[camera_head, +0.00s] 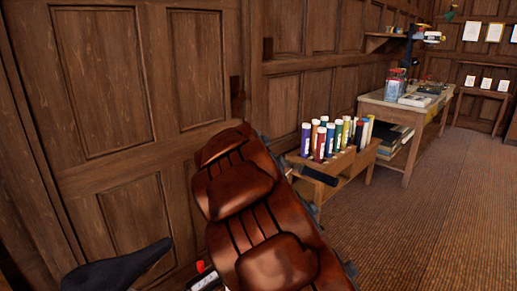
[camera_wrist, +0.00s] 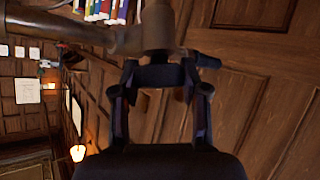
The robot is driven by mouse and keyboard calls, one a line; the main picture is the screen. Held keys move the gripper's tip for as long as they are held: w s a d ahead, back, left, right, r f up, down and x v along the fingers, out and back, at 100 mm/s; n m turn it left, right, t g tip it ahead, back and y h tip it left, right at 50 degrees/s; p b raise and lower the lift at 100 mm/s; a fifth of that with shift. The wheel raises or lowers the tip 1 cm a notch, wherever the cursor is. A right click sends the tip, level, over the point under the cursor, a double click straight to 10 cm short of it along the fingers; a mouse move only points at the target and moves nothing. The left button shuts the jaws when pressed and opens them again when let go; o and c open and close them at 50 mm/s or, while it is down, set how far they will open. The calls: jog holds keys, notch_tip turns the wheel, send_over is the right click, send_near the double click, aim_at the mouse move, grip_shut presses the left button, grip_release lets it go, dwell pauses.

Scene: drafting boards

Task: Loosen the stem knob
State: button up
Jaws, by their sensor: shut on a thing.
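In the wrist view my gripper (camera_wrist: 160,82) is shut, its two dark fingers closing on a small dark piece at the foot of a grey-brown metal stem (camera_wrist: 158,24). This piece appears to be the stem knob (camera_wrist: 160,74), but it is dark and its outline is hard to separate from the fingertips. A thick metal tube (camera_wrist: 92,36) joins the stem from the left. In the head view my gripper and the knob are hidden behind my brown arm.
In the head view a dark saddle-shaped thing (camera_head: 115,270) is at lower left. A wooden rack (camera_head: 318,188) holds several coloured tubes (camera_head: 320,145). A worktable (camera_head: 398,106) stands at the back right. Panelled wall is close on the left; the carpet (camera_head: 440,185) is clear on the right.

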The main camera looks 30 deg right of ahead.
jog(key=shift+r+n+t+y+p, duration=0.2)
jog(key=shift+n+y+p, duration=0.45)
jog(key=shift+p, duration=0.7)
jog(key=shift+r+n+t+y+p, duration=0.15)
jog(key=shift+n+y+p, duration=0.45)
jog(key=shift+p, duration=0.7)
jog(key=n+y+p, duration=0.1)
jog(key=n+p, duration=0.1)
jog(key=p, duration=0.4)
jog(key=shift+n+y, duration=0.25)
jog(key=n+y+p, duration=0.1)
jog(key=n+p, duration=0.1)
jog(key=p, duration=0.5)
jog(key=shift+r+y+p, duration=0.1)
jog(key=shift+y+p, duration=0.3)
jog(key=n+y+p, duration=0.1)
jog(key=n+p, duration=0.1)
jog(key=p, duration=0.3)
jog(key=shift+y+p, duration=0.3)
jog(key=shift+p, duration=0.05)
jog(key=n+y+p, duration=0.1)
jog(key=n+g+y+p, duration=0.1)
jog(key=n+p, duration=0.1)
jog(key=shift+f, duration=0.4)
jog(key=shift+n+g+y+p, duration=0.4)
jog(key=shift+n+g+y, duration=0.45)
jog(key=shift+n, duration=0.45)
jog(key=shift+a+n+g+y, duration=0.1)
jog(key=shift+n+g+y, duration=0.3)
jog(key=shift+n, duration=0.6)
